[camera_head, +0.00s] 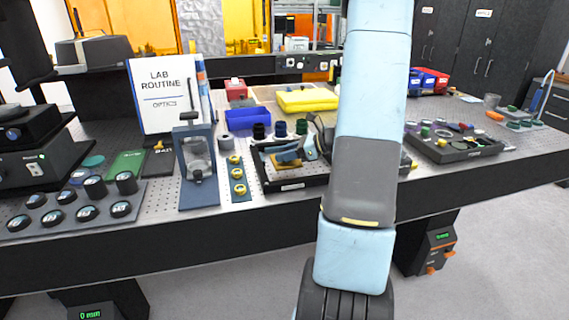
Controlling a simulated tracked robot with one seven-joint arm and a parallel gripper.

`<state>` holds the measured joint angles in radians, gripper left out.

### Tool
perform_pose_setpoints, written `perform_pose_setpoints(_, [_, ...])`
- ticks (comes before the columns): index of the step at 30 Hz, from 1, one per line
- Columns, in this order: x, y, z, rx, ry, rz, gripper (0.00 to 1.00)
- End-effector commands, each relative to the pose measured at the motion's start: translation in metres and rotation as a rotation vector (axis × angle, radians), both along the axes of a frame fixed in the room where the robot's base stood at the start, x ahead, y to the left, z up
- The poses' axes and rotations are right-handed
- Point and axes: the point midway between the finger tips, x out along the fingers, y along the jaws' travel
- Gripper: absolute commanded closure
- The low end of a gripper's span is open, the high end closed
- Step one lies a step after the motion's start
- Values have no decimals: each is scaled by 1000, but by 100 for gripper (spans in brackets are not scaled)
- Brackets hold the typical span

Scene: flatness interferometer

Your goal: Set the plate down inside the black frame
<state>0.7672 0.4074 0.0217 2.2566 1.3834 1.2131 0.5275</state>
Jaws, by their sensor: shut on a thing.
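The black frame (268,186) is a low dark rectangle with a white label on its front side, lying on the perforated bench top left of my arm. My gripper (284,153) is small in the picture, partly behind my arm, and lies over the frame. It is shut on the plate (287,164), which appears as a small gold-brown patch below the blue-grey fingers. I cannot tell whether the plate touches the frame's floor or hangs just above it. My arm hides the right part of the frame.
A blue stand (198,190) and a strip with yellow knobs (238,178) stand close left of the frame. Dark bottles (280,129), a blue bin (247,117) and a yellow case (307,99) are behind. A black parts tray (455,148) lies right of my arm.

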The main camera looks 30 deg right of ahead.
Motion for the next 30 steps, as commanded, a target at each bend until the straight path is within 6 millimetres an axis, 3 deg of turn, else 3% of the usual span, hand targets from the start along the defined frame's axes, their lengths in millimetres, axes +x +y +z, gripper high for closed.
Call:
perform_pose_setpoints(7, [8,1,-10,1,0,0,100])
perform_pose_setpoints(15, [8,1,-39,1,1,-2,100])
perform_pose_setpoints(24, [8,0,-40,0,-1,-2,100])
perform_pose_setpoints(25, [7,0,-41,0,0,-2,55])
perform_pose_setpoints(30, [7,0,-40,0,0,-2,39])
